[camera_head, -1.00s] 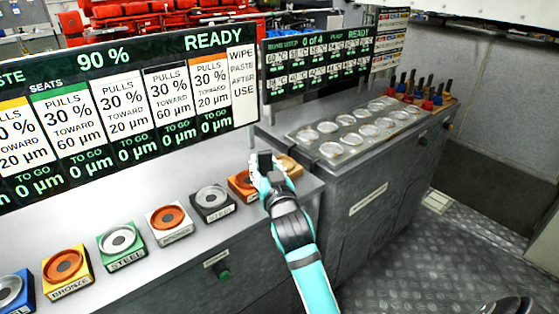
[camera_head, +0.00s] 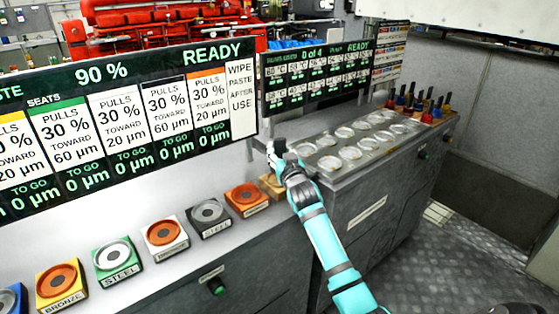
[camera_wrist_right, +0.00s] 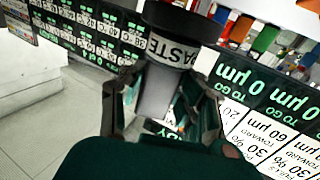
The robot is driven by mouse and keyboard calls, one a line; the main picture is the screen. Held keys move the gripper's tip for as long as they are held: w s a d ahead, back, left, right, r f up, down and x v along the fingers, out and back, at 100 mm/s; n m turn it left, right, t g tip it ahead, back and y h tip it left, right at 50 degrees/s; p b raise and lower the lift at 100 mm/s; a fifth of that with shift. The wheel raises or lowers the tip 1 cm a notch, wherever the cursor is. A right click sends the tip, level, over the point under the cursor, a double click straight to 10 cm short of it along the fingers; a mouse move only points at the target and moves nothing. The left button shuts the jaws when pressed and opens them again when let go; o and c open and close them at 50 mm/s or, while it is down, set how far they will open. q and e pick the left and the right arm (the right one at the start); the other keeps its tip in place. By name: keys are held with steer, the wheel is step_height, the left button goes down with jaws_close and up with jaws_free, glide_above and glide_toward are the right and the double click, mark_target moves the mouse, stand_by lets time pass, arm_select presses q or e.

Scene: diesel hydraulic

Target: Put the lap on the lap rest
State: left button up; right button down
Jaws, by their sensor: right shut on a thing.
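My right gripper (camera_head: 277,152) is above the back counter, near the gap between the two display boards. In the right wrist view its fingers (camera_wrist_right: 165,112) are shut around a grey cylinder with a dark top and a white band lettered like "PASTE"; I take this as the lap (camera_wrist_right: 170,52). In the head view the lap is only a small dark shape at the fingertips. A light wooden block (camera_head: 269,186), which may be the lap rest, sits on the counter below the gripper, partly hidden by my arm. My left gripper is not in view.
A row of coloured seat blocks runs along the counter, with an orange one (camera_head: 246,198) beside the wooden block. A tray of clear round dishes (camera_head: 350,152) and a rack of coloured-handled tools (camera_head: 425,105) are to the right. Display boards (camera_head: 130,125) stand behind.

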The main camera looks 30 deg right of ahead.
mark_target(280, 158)
step_height(280, 158, down, 3)
steer(key=shift+r, duration=0.1)
steer(key=shift+f, duration=0.2)
steer(key=shift+f, duration=0.2)
steer(key=c, duration=1)
jaws_free()
steer(key=shift+o, duration=0.2)
